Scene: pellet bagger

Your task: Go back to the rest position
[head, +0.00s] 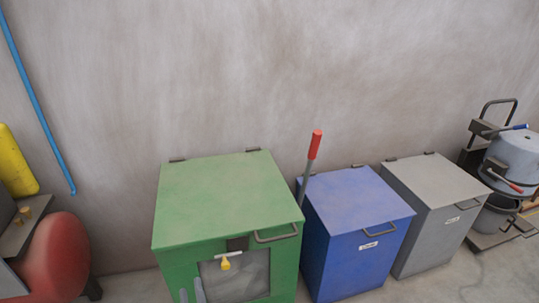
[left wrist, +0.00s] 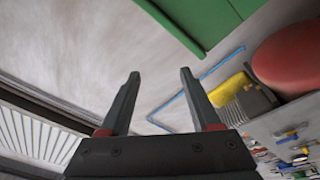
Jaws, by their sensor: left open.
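My left gripper (head: 191,292) shows at the bottom edge of the head view, its grey fingertips pointing up in front of the green bin (head: 225,200). In the left wrist view the two fingers of the left gripper (left wrist: 158,74) stand well apart with nothing between them. The green bin (left wrist: 195,18) also shows there, beyond the fingertips at the top. Whether the fingers touch the bin cannot be told. My right gripper is in neither view.
A blue bin (head: 355,215) and a grey bin (head: 435,190) stand right of the green one, lids shut. A red-handled lever (head: 314,146) rises between green and blue. A red rounded body (head: 55,260) stands left. A blue pipe (head: 40,105) runs along the wall.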

